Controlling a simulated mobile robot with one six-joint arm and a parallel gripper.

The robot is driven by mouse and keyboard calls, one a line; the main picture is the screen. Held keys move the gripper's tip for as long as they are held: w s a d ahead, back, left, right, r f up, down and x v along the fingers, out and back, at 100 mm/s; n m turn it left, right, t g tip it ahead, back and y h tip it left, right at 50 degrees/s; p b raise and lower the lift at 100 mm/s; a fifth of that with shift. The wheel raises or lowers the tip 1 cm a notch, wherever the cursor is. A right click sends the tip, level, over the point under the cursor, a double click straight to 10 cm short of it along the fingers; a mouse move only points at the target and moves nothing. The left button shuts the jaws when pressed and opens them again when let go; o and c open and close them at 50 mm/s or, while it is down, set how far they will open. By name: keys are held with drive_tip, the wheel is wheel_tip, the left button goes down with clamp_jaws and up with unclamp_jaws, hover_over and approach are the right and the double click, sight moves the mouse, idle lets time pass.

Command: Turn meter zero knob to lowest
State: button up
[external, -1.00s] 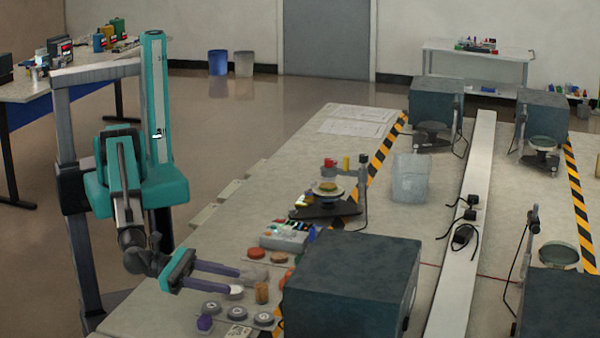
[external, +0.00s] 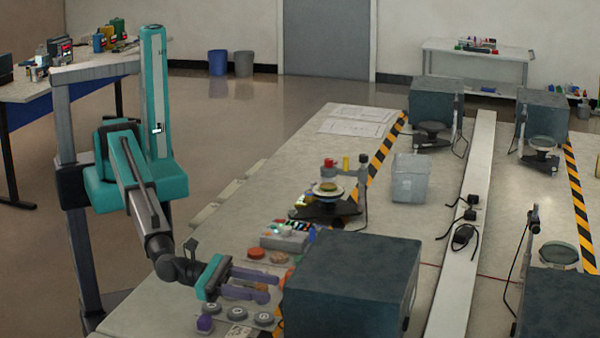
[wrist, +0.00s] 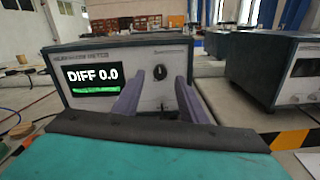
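The meter (wrist: 75,55) is a grey-fronted dark box in the wrist view, with a lit display (wrist: 93,77) reading "DIFF 0.0" above a green bar. Its small dark knob (wrist: 160,72) sits on the front panel right of the display. The knob's pointer direction is too small to tell. My gripper (wrist: 160,84) is open and empty, its two purple fingers pointing at the panel, one on each side of the knob. I cannot tell how far the tips are from the panel. In the external view my gripper (external: 273,286) is beside the dark box (external: 350,285), whose front is hidden.
A second similar box (wrist: 270,65) stands to the right in the wrist view. In the external view, round pucks (external: 238,312), a purple piece (external: 205,323) and a tray of small parts (external: 287,238) lie near my gripper. A clear bin (external: 411,178) stands farther back.

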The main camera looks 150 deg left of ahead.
drive_tip(key=shift+p+x, duration=0.35)
drive_tip(key=shift+x, duration=1.55)
clamp_jaws()
